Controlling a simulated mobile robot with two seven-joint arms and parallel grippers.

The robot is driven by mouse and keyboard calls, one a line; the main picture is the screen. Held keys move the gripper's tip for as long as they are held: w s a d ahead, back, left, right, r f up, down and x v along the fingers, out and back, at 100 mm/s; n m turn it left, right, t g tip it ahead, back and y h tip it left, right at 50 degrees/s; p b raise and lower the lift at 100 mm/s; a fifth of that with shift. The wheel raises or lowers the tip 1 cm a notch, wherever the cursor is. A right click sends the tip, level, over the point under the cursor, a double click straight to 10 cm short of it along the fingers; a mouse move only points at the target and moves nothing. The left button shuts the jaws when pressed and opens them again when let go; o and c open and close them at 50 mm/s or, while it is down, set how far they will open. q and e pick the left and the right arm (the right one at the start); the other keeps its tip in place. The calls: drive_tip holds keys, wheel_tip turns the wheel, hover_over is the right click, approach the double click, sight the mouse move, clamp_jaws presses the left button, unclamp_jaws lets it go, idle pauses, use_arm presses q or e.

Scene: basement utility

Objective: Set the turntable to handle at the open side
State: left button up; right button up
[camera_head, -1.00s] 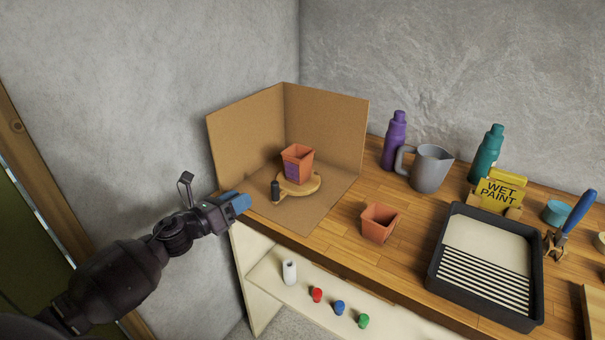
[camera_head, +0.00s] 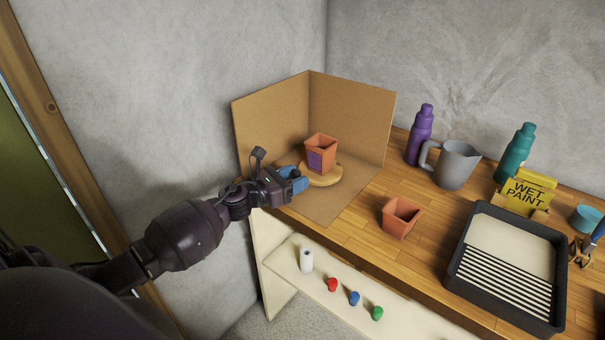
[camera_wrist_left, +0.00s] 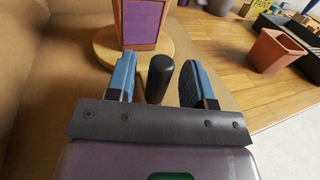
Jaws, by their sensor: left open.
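The round wooden turntable (camera_head: 322,180) stands inside the cardboard booth (camera_head: 283,115), with a terracotta pot (camera_head: 320,152) bearing a purple patch on top of it. In the left wrist view the turntable's edge (camera_wrist_left: 104,52) shows below the pot (camera_wrist_left: 142,22). The black handle (camera_wrist_left: 158,78) stands upright between the two blue fingers of my left gripper (camera_wrist_left: 158,82), with a gap on each side. In the head view my left gripper (camera_head: 294,180) is at the booth's front left and hides the handle. My left gripper is open. My right gripper is out of view.
A second terracotta pot (camera_head: 401,217) stands on the wooden bench right of the booth. A grey jug (camera_head: 455,165), purple bottle (camera_head: 420,135), green bottle (camera_head: 516,152) and black paint tray (camera_head: 460,283) stand farther right. A shelf below holds a white cylinder (camera_head: 307,260) and several coloured knobs.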

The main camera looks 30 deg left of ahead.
use_arm(q)
drive_tip(key=shift+x, duration=1.3)
clamp_jaws()
